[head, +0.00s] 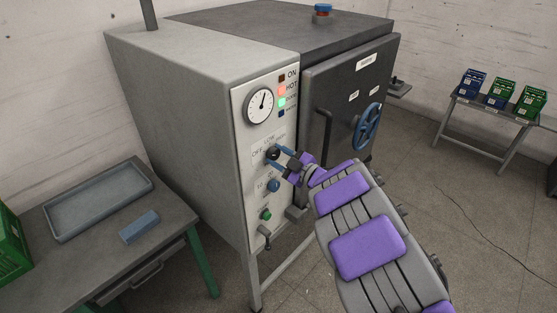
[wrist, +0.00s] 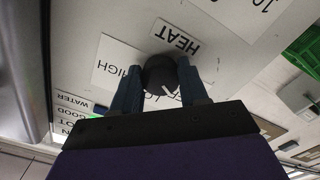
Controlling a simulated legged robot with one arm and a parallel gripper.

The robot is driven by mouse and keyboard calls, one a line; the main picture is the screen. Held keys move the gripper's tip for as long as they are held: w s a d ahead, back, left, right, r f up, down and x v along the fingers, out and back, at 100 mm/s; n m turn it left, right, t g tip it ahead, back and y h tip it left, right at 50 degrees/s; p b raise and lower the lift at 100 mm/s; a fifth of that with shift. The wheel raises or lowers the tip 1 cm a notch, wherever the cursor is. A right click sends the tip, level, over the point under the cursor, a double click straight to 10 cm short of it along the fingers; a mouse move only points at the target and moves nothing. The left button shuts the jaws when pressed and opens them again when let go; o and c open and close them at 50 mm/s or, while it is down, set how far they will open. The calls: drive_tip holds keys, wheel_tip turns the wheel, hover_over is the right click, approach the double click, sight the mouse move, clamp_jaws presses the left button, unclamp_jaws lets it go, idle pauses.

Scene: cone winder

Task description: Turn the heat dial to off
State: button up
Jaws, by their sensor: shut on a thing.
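The heat dial (head: 272,153) is a dark round knob on the pale control panel (head: 247,177), below the gauge. OFF is lettered to its left and LOW above it. In the wrist view the black dial (wrist: 159,74) sits between my two blue fingers, beside an upside-down HEAT label (wrist: 178,38) and a HIGH label (wrist: 122,76). My gripper (head: 277,156) is shut on the dial, one finger on each side. A small white mark shows on the dial's lower right in the wrist view; its exact setting is hard to tell, as my gripper hides part of the lettering.
A blue knob (head: 273,185), a green button (head: 266,215) and a small lever (head: 264,232) sit below the dial. The dark door with a blue handwheel (head: 368,127) is right of the panel. A grey table (head: 118,255) stands at left.

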drive_tip(key=shift+f, duration=0.15)
idle(0.3)
drive_tip(key=o, duration=1.1)
drive_tip(key=shift+c, duration=0.2)
drive_tip(key=p+v, duration=0.1)
drive_tip(key=v, duration=1.6)
drive_tip(key=shift+s+d, duration=0.15)
